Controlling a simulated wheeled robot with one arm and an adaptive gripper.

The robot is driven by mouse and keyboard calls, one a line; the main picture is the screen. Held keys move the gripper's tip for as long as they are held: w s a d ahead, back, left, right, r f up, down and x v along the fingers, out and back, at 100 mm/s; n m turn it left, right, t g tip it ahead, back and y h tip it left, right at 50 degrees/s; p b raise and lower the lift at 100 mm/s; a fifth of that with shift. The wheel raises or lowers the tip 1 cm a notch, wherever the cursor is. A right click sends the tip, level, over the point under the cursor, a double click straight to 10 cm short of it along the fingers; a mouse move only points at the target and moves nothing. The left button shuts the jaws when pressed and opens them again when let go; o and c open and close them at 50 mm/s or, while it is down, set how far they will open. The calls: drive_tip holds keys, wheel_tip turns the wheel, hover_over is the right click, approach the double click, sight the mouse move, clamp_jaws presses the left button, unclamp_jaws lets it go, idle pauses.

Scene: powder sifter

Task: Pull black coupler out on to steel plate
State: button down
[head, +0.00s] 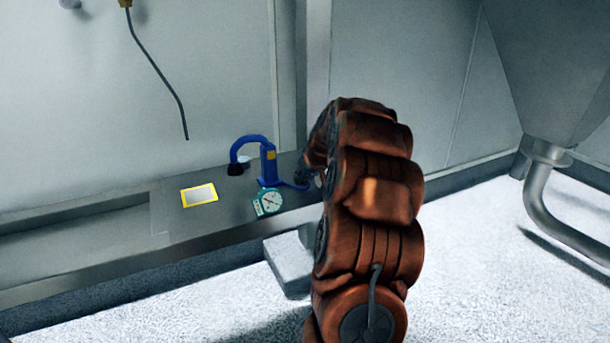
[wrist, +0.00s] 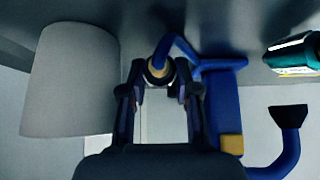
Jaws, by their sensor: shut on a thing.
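The black coupler (wrist: 158,71), a dark ring with a tan centre, sits at the end of a short blue hose (wrist: 178,47). My gripper (wrist: 158,92) is shut on the coupler, one finger on each side. The hose bends from the foot of a blue upright body (head: 268,165) with a hooked tube. In the head view my copper-coloured arm hides most of the gripper and the coupler. A pale, metal-looking plate (head: 199,194) with a yellow border lies on the ledge left of the blue body; I cannot tell whether it is the steel plate.
A teal dial gauge (head: 268,202) stands in front of the blue body. A grey block (head: 287,262) lies below the ledge (head: 85,245). A thin dark rod (head: 160,75) hangs at the left. A grey rounded form (wrist: 70,80) is close left of my gripper in the wrist view.

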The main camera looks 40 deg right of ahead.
drive_tip(key=shift+f, duration=0.3)
drive_tip(key=c, duration=0.8)
unclamp_jaws()
drive_tip(key=shift+o, duration=0.2)
drive_tip(key=v, duration=1.2)
drive_tip(key=shift+a, duration=0.15)
